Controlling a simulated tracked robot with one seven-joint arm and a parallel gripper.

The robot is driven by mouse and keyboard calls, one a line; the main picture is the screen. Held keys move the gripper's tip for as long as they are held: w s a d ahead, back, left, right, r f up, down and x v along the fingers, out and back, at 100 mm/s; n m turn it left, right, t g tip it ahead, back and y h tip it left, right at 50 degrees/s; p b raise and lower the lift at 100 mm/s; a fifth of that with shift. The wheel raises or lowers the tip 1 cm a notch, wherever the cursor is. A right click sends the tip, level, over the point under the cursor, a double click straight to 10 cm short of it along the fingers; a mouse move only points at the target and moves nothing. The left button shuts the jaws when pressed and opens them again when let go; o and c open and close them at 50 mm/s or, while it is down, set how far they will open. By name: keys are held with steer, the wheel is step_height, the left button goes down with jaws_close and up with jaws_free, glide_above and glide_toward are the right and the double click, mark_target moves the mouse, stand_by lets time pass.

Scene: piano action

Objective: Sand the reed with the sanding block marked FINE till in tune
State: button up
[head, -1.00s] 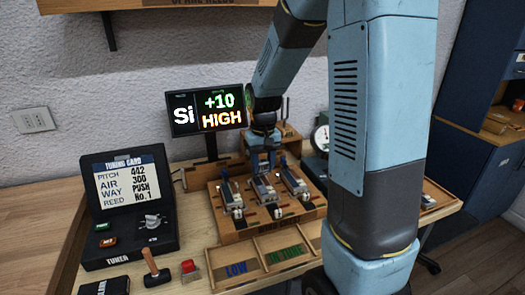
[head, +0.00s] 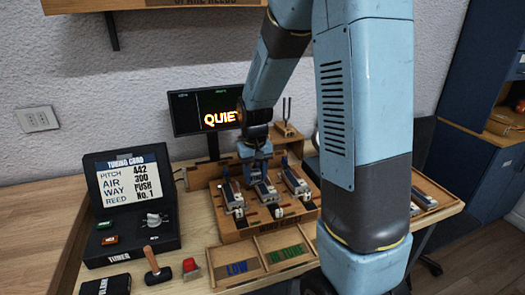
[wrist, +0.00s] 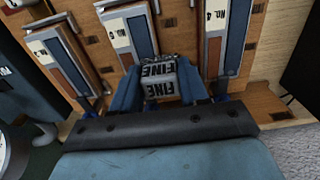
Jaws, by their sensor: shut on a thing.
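My gripper (wrist: 160,92) is shut on a grey sanding block (wrist: 162,82) marked FINE, held between its blue fingers in the wrist view. In the head view my gripper (head: 255,150) is above the back of the wooden reed bench. Three reed units stand there: left (head: 232,196), middle (head: 265,191) and right (head: 295,183). In the wrist view the block is by the near end of the middle unit (wrist: 132,38); whether they touch I cannot tell. The display (head: 205,112) reads "QUIE", its end hidden by my arm. The tuning card (head: 127,180) says REED No. 1, PUSH.
The tuner box (head: 130,243) with knob and buttons is at left. LOW (head: 237,268) and green-marked (head: 287,253) trays are at the front. A tuning fork (head: 286,115) stands behind.

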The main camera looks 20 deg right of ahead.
steer(key=shift+d+r, duration=0.1)
steer(key=shift+d, duration=0.3)
steer(key=shift+d+f, duration=0.2)
steer(key=shift+d, duration=0.9)
steer(key=shift+a+r, duration=0.1)
steer(key=shift+a, duration=1.45)
steer(key=shift+d, duration=1.5)
steer(key=shift+r, duration=0.7)
step_height(320, 180, up, 6)
steer(key=shift+r, duration=0.2)
stand_by(1.8)
